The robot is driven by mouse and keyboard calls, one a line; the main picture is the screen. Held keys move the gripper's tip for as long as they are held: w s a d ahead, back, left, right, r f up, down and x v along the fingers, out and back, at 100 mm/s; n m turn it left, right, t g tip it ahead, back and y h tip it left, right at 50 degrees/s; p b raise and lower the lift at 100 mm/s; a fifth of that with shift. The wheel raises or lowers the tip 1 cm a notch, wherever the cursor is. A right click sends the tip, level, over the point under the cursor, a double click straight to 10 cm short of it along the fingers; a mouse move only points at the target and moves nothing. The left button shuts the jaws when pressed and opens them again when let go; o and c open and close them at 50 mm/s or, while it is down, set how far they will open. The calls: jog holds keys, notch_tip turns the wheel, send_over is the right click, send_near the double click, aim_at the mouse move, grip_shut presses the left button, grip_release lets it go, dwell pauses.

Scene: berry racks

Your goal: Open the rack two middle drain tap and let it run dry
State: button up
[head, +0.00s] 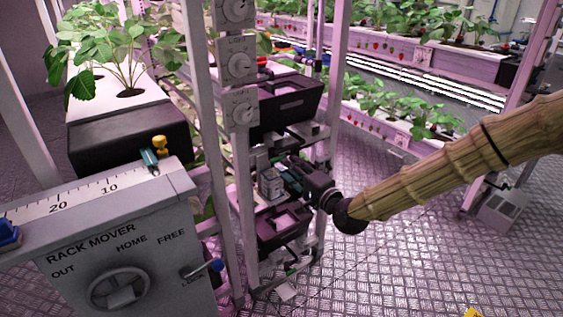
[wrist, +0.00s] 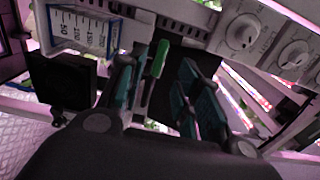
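My gripper (head: 287,174) reaches in from the right, between the rack posts at middle height. In the wrist view its teal fingers (wrist: 158,80) are apart, with nothing seen clamped between them. A small green tap handle (wrist: 160,58) shows beyond and between the fingers; I cannot tell whether they touch it. In the head view my gripper hides the middle tap, so its setting and any flow are not clear. A clear box with a marked scale (wrist: 88,30) is at the upper left of the wrist view; it also shows beside my gripper in the head view (head: 270,183).
Dials (head: 238,66) line a post just left of my gripper. Black bins (head: 290,103) sit above and below (head: 284,226) it. The grey rack mover panel (head: 120,250) fills the lower left. The metal floor (head: 400,260) at right is largely clear.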

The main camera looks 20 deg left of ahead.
aim_at(279, 159)
jog(key=shift+x, duration=2.85)
grip_shut()
